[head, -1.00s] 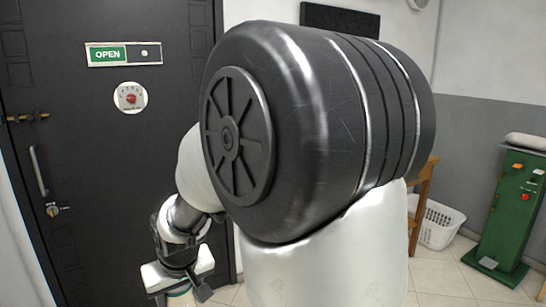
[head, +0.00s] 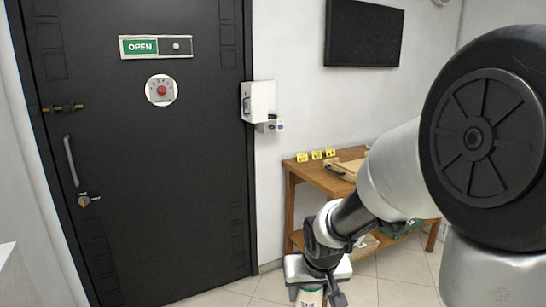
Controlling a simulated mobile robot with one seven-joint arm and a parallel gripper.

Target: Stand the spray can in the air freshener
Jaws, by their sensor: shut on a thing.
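My gripper (head: 315,291) is at the bottom edge of the head view, pointing down. It is shut on the spray can (head: 310,298), of which only a pale upper part with some green shows; the rest is cut off by the frame. A white box on the wall right of the door looks like the air freshener (head: 259,98). It is well above and to the left of my gripper, apart from it. Its inside cannot be made out from here.
A wooden table (head: 320,178) with yellow number markers (head: 316,155) stands against the wall, behind my arm. A dark closed door (head: 150,200) fills the left. Tiled floor (head: 225,297) shows in front of the door.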

